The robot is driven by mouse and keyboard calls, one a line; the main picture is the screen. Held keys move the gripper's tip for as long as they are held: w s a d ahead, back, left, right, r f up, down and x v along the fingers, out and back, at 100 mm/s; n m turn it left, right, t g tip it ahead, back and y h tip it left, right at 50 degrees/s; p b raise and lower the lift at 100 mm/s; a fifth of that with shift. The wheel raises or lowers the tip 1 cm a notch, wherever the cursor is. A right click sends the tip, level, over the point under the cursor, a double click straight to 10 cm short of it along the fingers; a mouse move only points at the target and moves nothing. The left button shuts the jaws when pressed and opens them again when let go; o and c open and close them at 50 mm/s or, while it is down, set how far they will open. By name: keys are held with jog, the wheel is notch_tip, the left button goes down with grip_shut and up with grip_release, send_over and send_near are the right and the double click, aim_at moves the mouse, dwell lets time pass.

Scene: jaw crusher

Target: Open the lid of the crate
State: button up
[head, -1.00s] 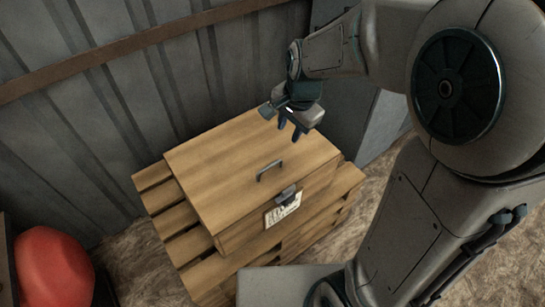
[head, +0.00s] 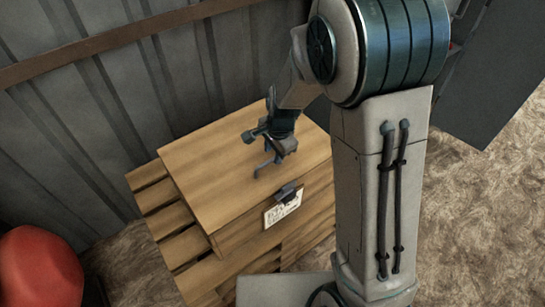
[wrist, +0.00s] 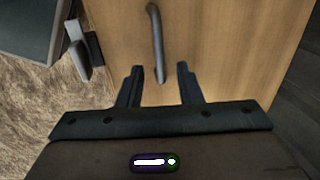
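The wooden crate (head: 235,170) stands with its lid (head: 215,165) closed. A dark handle (head: 263,167) sits on the lid, and it also shows in the wrist view (wrist: 156,40). A dark latch (head: 287,193) is on the front edge above a white label (head: 283,209); the latch also shows at the left of the wrist view (wrist: 82,50). My gripper (head: 274,160) is over the lid by the handle. In the wrist view its two fingers (wrist: 158,72) are apart, with the near end of the handle between them. They do not grip it; the exact height is unclear.
The crate rests on a wooden pallet (head: 165,218). A corrugated metal wall (head: 100,110) with a brown rail stands behind it. A red rounded object (head: 38,268) is at the lower left. Bare ground (head: 470,220) lies to the right.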

jog(key=shift+w+a+f, duration=0.1)
jog(key=shift+w+f, duration=0.1)
jog(key=shift+f, duration=0.9)
grip_shut()
jog(key=shift+r, duration=0.15)
